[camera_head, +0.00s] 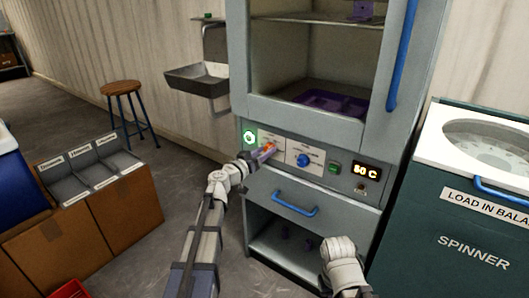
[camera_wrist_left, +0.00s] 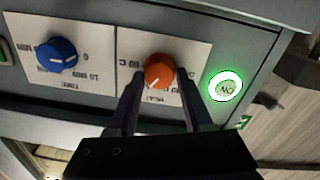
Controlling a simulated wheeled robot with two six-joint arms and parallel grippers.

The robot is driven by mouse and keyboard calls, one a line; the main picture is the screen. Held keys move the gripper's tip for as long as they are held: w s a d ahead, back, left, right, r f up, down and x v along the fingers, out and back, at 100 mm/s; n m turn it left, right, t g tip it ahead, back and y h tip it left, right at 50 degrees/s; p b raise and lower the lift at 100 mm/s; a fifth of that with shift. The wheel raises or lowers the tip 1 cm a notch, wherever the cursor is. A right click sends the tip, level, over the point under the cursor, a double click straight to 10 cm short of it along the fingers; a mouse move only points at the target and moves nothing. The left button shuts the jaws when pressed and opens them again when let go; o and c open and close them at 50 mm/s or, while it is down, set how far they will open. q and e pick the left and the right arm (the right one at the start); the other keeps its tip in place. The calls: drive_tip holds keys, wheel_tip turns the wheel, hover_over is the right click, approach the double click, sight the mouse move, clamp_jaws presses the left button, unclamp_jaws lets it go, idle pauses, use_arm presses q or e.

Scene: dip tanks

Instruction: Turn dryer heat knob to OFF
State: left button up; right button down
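The dryer (camera_head: 330,160) is a grey cabinet with a control panel below its window. The orange heat knob (camera_wrist_left: 158,72) sits on a white plate, its white pointer aimed down and left in the left wrist view. My left gripper (camera_wrist_left: 155,80) has its two dark fingers on either side of the knob; whether they press on it is hard to tell. In the head view my left gripper (camera_head: 262,154) reaches the panel and partly covers the knob (camera_head: 269,147). My right arm shows at the bottom, its fingers hidden.
A blue timer knob (camera_head: 303,160) is beside the heat knob. A lit green ON button (camera_wrist_left: 225,89) is on its other side. The display (camera_head: 366,171) reads about 50 or 60 C. A blue drawer handle (camera_head: 295,204) lies below. A spinner (camera_head: 460,220) stands at right.

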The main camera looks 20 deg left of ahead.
use_arm(q)
clamp_jaws()
drive_tip(key=shift+n, duration=0.4)
drive_tip(key=n, duration=0.3)
drive_tip(key=shift+n, duration=0.4)
drive_tip(key=n, duration=0.5)
drive_tip(key=shift+a+f+n+b, duration=0.1)
drive_tip(key=shift+f+n+b, duration=0.05)
drive_tip(key=shift+n+b, duration=0.2)
drive_tip(key=n, duration=0.3)
drive_tip(key=shift+n+t, duration=0.3)
drive_tip(key=shift+n, duration=0.05)
drive_tip(key=n, duration=0.3)
drive_tip(key=shift+f+n+y, duration=0.1)
drive_tip(key=shift+n+y, duration=0.2)
drive_tip(key=n, duration=0.6)
drive_tip(key=shift+n, duration=0.4)
drive_tip(key=shift+f, duration=0.1)
